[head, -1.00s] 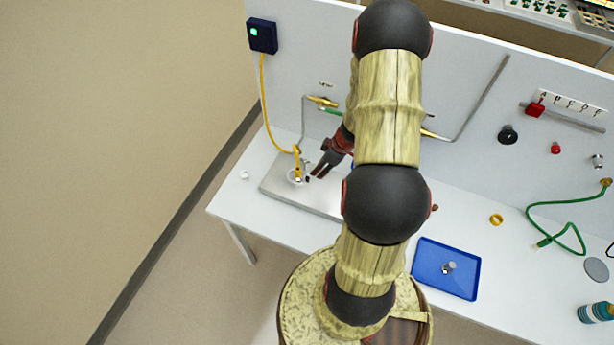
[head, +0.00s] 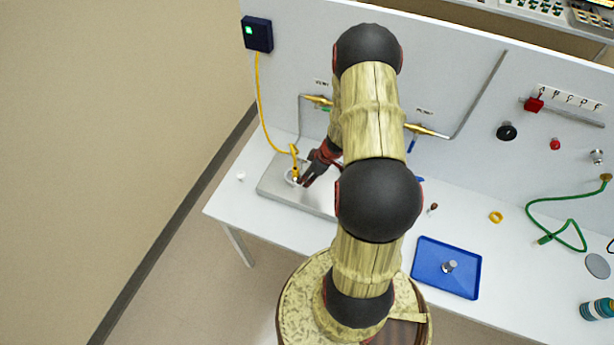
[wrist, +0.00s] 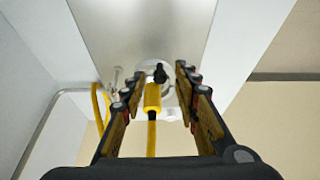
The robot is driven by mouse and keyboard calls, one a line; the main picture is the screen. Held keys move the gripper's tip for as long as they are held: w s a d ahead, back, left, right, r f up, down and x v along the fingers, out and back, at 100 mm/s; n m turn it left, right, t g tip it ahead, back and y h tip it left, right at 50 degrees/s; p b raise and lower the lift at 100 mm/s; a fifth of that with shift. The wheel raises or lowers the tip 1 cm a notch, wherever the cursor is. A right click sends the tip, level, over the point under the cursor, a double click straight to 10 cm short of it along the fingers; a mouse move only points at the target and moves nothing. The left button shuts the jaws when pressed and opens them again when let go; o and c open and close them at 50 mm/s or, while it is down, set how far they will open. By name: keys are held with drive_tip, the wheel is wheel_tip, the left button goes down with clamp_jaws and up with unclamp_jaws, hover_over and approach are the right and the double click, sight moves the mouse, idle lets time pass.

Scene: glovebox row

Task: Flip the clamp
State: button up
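The fitting with the clamp (head: 289,180) is a small pale round piece at the left of the metal plate (head: 322,205). The yellow cable (head: 272,137) ends there in a yellow plug (wrist: 152,97). A small black part (wrist: 160,73), perhaps the clamp's lever, shows just beyond the plug in the wrist view. My gripper (head: 304,182) is low over the plate, right beside the fitting. In the wrist view my gripper (wrist: 160,70) is open, with its fingers either side of the plug and black part. I cannot tell whether either finger touches them.
A dark blue box (head: 257,35) with a green light hangs on the back panel, feeding the yellow cable. Brass valves (head: 426,130) and pipes are on the panel behind my arm. A blue tray (head: 446,268) and yellow ring (head: 495,217) lie right. The table's left end is mostly clear.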

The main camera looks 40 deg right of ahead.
drive_tip(key=shift+c, duration=0.8)
clamp_jaws()
drive_tip(key=shift+r+p, duration=0.15)
drive_tip(key=shift+p, duration=0.3)
drive_tip(key=shift+w+d+p, duration=0.1)
drive_tip(key=shift+p, duration=0.4)
drive_tip(key=n+p, duration=0.1)
drive_tip(key=p, duration=0.2)
drive_tip(key=shift+w+d+r+n+y, duration=0.15)
drive_tip(key=shift+w+d+n+y, duration=0.15)
drive_tip(key=shift+n, duration=0.1)
drive_tip(key=n+p, duration=0.1)
drive_tip(key=p, duration=0.3)
drive_tip(key=shift+w+d+n+g+y, duration=0.15)
drive_tip(key=shift+w+n+g+y, duration=0.15)
drive_tip(key=shift+w+n+y, duration=0.1)
drive_tip(key=shift+w+d+f+n+p, duration=0.2)
drive_tip(key=shift+n+p, duration=0.3)
drive_tip(key=shift+p, duration=0.25)
